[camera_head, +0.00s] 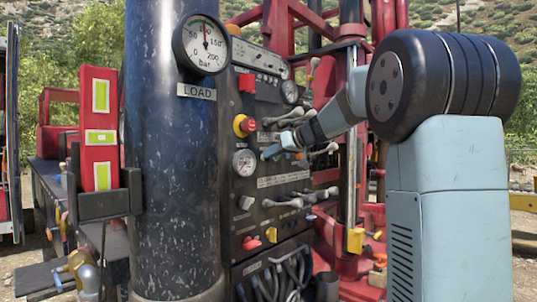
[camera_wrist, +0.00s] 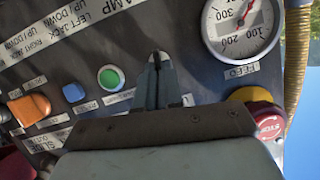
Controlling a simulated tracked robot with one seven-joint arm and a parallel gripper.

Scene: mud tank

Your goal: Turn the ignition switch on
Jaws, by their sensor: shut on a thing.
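My gripper (camera_wrist: 155,82) reaches down to the dark control panel. Its two fingers are nearly together on a small dark part at their tips, between the green button and the red stop button. That part is mostly hidden by the fingers, and I cannot read a label naming it as the ignition switch. In the head view my gripper (camera_head: 272,152) is at the upper middle of the control panel (camera_head: 262,205), right of the red stop button (camera_head: 243,125).
In the wrist view, a green button (camera_wrist: 111,78), a blue button (camera_wrist: 73,92) and an orange switch (camera_wrist: 30,108) lie left of my fingers. A pressure gauge (camera_wrist: 240,25) and the red stop button (camera_wrist: 268,123) are right. Several levers (camera_head: 290,118) crowd the panel; a thick black column (camera_head: 172,150) stands left.

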